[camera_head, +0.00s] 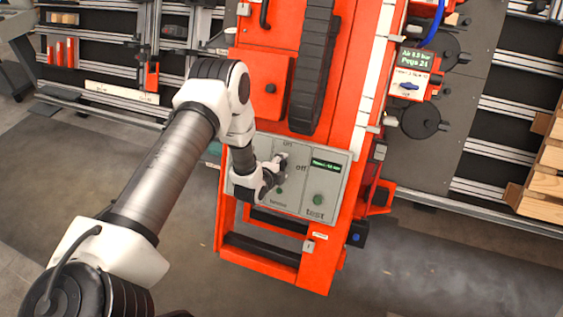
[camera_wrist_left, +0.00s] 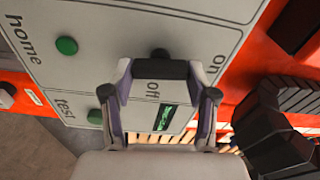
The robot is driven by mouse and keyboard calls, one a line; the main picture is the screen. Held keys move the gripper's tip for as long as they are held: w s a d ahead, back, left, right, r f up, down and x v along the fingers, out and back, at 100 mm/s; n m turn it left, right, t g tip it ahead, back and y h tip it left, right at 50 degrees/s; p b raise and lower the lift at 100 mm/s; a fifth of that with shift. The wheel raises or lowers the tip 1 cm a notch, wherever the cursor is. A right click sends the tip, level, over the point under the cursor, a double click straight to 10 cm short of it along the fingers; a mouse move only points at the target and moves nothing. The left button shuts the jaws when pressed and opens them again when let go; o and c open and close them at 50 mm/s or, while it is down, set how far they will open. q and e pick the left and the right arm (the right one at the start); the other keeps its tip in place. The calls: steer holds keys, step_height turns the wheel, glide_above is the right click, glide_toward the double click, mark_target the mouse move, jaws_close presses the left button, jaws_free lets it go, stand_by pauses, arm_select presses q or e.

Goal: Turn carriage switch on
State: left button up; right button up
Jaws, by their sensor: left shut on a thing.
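The grey control panel (camera_head: 338,190) is on the orange carriage, with "on" and "off" labels. My left gripper (camera_head: 275,166) is at the panel beside these labels, its arm coming in from the left. In the left wrist view the left gripper (camera_wrist_left: 160,69) is shut at the carriage switch, whose dark end (camera_wrist_left: 160,53) shows just past the fingertips. Most of the switch is hidden by the fingers, so I cannot tell its position. My right gripper is not in view.
The panel also has a green home button (camera_wrist_left: 67,46), a green test button (camera_head: 318,200) and a small display (camera_head: 326,167). Wooden pallets (camera_head: 545,180) stand at the far right. Grey floor is clear in front.

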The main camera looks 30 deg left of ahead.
arm_select(q)
steer(key=shift+m+p, duration=0.4)
steer(key=shift+m, duration=0.4)
steer(key=o, duration=1.2)
steer(key=shift+c, duration=0.2)
steer(key=shift+s, duration=0.1)
steer(key=v, duration=1.1)
steer(key=shift+s+r, duration=0.25)
steer(key=shift+r, duration=0.1)
steer(key=shift+d, duration=0.1)
